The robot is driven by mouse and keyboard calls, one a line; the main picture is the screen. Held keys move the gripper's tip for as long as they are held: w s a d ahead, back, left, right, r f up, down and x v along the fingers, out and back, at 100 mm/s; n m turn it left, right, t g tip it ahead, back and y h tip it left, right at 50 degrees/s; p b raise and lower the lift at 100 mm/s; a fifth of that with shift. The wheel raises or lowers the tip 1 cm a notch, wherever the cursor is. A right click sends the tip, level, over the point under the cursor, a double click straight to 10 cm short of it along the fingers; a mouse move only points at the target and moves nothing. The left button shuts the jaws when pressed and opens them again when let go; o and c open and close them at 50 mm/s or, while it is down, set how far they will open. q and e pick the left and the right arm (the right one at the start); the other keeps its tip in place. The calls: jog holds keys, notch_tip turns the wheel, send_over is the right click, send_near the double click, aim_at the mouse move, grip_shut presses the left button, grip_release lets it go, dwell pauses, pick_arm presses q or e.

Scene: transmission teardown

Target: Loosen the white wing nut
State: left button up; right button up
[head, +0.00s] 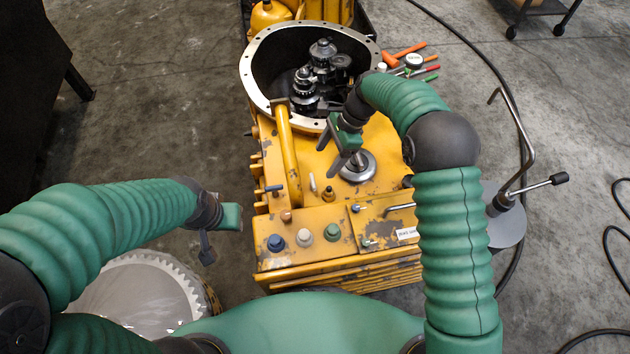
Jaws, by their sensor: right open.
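The yellow transmission housing (345,200) stands in the middle of the head view. On its near top face is a row of three round knobs: blue (276,243), white (305,238) and green (332,232). The white one is the likeliest white wing nut, but its wings are too small to make out. A small pale upright piece (313,182) stands farther back. My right gripper (331,151) is open and empty above the housing, behind the knobs and apart from them. My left gripper (218,233) hangs left of the housing; its jaw opening is unclear.
The round bell opening (262,95) holds dark gears (305,85). A silver disc (357,166) and a yellow bar (287,150) are near my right gripper. Hand tools (405,54) lie to the right. A toothed ring (150,290) is at lower left. A bent rod stand (520,185) is at right.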

aim_at(313, 180)
jog(key=b+x, duration=0.3)
jog(key=x, duration=0.6)
jog(key=shift+a+f+b, duration=0.1)
jog(key=shift+f+b, duration=0.2)
jog(key=shift+f, duration=0.05)
jog(key=shift+c, duration=0.2)
jog(key=c, duration=1.3)
jog(key=shift+r, duration=0.1)
jog(key=shift+w, duration=0.1)
jog(key=o, duration=1.3)
jog(key=shift+o, duration=0.2)
